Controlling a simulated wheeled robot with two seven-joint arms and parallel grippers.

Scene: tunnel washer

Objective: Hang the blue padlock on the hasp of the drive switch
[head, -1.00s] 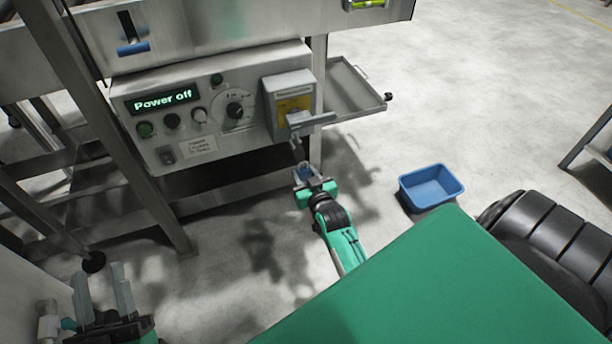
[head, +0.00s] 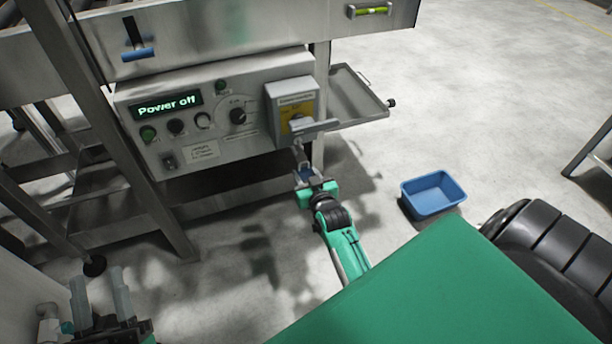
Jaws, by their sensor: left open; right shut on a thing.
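The drive switch (head: 293,104) is a grey box with a yellow plate on the right end of the control panel. A grey handle (head: 316,128) sticks out at its lower front. A small grey part, perhaps the hasp or the padlock's shackle, shows just below it. My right gripper (head: 308,178) is just below the switch, shut on the blue padlock (head: 306,172). The padlock is mostly hidden by the fingers, and I cannot tell whether its shackle touches the hasp. My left gripper (head: 97,292) is open and empty at the lower left, away from the panel.
The control panel (head: 210,150) reads "Power off" and carries several buttons and a dial. A metal tray (head: 358,98) juts out right of the switch. A blue bin (head: 432,192) stands on the floor to the right. A steel frame leg (head: 110,130) stands left of the panel.

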